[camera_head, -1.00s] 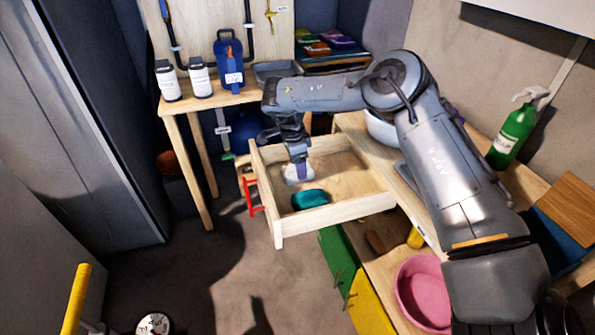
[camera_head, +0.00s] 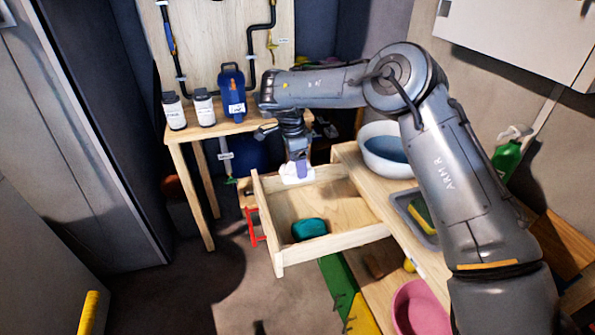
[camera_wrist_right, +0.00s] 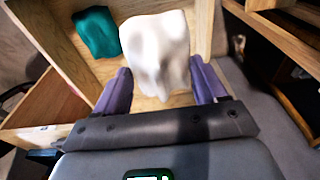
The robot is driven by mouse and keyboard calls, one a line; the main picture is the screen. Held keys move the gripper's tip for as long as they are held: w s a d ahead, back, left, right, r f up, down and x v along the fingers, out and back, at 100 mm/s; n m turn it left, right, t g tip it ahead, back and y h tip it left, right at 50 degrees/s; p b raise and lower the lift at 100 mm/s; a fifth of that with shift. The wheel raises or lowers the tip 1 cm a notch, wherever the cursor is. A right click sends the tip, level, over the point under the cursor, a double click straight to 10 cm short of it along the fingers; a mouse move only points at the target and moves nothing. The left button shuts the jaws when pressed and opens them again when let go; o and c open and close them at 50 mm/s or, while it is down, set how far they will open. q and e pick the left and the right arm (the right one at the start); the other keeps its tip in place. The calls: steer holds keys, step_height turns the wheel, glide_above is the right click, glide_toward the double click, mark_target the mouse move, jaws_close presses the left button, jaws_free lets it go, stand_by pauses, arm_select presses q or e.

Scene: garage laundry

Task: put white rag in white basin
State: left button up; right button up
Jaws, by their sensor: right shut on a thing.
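The white rag (camera_head: 297,178) hangs from my right gripper (camera_head: 297,165), which is shut on it above the back left part of the open wooden drawer (camera_head: 335,246). In the right wrist view the rag (camera_wrist_right: 157,50) bunches between the two purple fingers of the gripper (camera_wrist_right: 168,85). The white basin (camera_head: 388,150), with a bluish inside, stands on the wooden bench to the right of the gripper, partly behind my right arm. My left gripper is not in view.
A teal cloth (camera_head: 309,229) lies in the drawer. A grey tray (camera_head: 413,215) with a yellow-green sponge (camera_head: 424,217) sits on the bench in front of the basin. White bottles (camera_head: 204,108) and a blue jug (camera_head: 232,92) stand on the back table. A pink basin (camera_head: 420,308) is below.

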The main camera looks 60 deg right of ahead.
step_height(320, 180, up, 5)
steer(key=shift+p, duration=0.85)
steer(key=s+d+r+p, duration=0.4)
steer(key=s+d+p, duration=0.1)
steer(key=s+d, duration=0.4)
steer(key=s+d+r+p, duration=0.5)
steer(key=s+d+p, duration=0.1)
steer(key=s+d, duration=0.3)
steer(key=s+f, duration=0.2)
steer(key=f, duration=0.1)
steer(key=s+d+f, duration=0.1)
steer(key=s+f, duration=0.1)
steer(key=f, duration=0.1)
steer(key=s+d+f+p, duration=0.1)
steer(key=s+f, duration=0.2)
steer(key=f, duration=0.1)
steer(key=shift+f, duration=0.1)
steer(key=shift+f+b, duration=0.7)
steer(key=shift+f, duration=1.15)
steer(key=shift+d, duration=0.1)
